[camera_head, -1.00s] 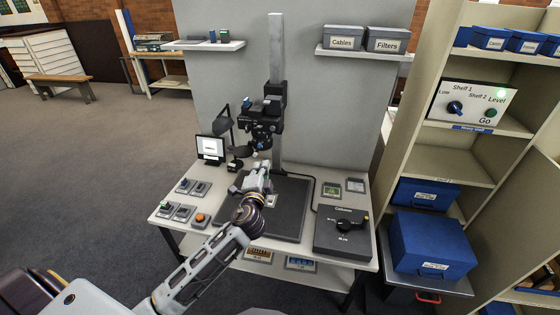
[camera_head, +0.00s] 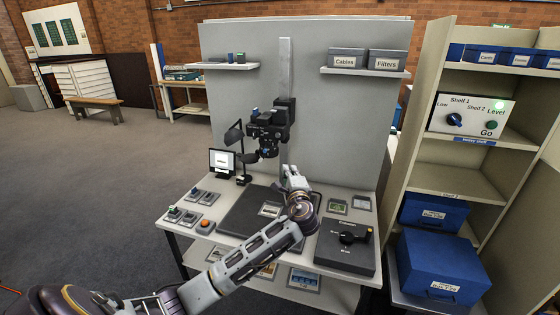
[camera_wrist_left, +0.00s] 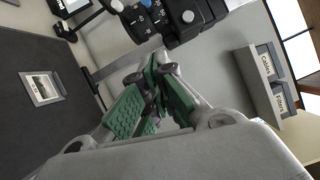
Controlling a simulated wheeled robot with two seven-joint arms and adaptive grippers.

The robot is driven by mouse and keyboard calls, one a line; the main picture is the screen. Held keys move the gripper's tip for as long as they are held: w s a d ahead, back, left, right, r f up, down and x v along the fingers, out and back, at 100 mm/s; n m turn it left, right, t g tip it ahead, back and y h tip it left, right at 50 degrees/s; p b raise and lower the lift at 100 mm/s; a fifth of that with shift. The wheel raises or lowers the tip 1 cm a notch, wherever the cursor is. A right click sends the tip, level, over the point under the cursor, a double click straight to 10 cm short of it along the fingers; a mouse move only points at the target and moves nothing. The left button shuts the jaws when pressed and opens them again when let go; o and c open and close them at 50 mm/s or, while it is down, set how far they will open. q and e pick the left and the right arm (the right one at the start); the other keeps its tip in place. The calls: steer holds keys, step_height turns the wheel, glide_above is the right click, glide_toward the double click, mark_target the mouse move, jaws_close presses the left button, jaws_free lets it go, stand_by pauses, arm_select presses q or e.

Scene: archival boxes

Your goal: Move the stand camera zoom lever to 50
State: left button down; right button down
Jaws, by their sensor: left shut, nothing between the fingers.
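The black stand camera (camera_head: 268,126) hangs on a tall grey column behind the table, its lens pointing down. My right gripper is not in view.
A dark mat (camera_head: 245,222) lies under the camera with a small picture card (camera_head: 269,210). A monitor (camera_head: 222,161) and lamp stand at the left. Shelves (camera_head: 465,180) with blue boxes stand further right.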

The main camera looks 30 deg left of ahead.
mark_target(266, 148)
arm_select(q)
steer(key=shift+w+a, duration=0.1)
steer(key=shift+w, duration=0.05)
